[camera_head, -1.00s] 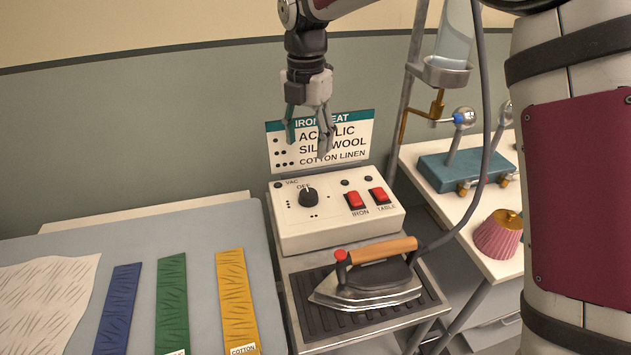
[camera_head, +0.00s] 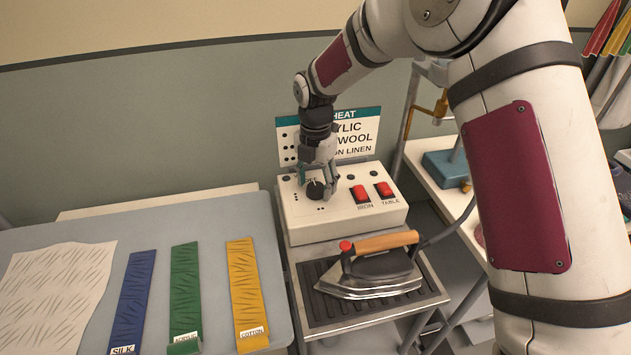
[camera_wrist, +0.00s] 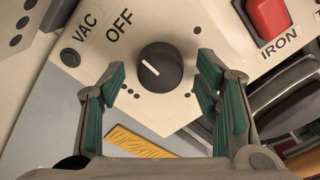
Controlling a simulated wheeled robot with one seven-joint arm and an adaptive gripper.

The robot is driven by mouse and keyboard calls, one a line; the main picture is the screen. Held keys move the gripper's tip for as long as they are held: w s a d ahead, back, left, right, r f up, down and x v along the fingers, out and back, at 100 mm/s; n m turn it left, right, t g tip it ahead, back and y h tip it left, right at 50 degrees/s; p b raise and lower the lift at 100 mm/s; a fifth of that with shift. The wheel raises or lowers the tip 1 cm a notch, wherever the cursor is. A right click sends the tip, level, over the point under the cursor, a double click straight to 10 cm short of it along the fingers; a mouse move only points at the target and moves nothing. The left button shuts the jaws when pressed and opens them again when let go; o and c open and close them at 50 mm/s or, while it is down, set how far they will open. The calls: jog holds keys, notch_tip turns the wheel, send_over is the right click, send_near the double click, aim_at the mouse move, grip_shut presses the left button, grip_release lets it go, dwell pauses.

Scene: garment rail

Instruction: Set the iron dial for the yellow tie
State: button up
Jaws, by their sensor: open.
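The yellow tie (camera_head: 246,285) lies flat on the grey board at the left, with a white tag reading COTTON (camera_head: 252,333). The black round dial (camera_head: 314,190) is on the sloping panel of the white control box (camera_head: 330,228). In the wrist view the dial (camera_wrist: 160,68) has a white pointer line aimed up and left, roughly toward the printed OFF. Groups of dots are printed around it. My gripper (camera_head: 319,190) is over the dial. In the wrist view its green-padded fingers (camera_wrist: 161,80) are open, one on each side of the dial, with gaps visible.
The heat sign (camera_head: 358,140) behind the box is partly hidden by my arm; COTTON LINEN shows on it in part. Red IRON (camera_head: 361,194) and TABLE (camera_head: 383,189) switches are right of the dial. The iron (camera_head: 370,274) stands in front. Blue (camera_head: 133,295) and green (camera_head: 185,290) ties lie left.

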jog(key=c, duration=1.1)
jog(key=shift+c, duration=0.2)
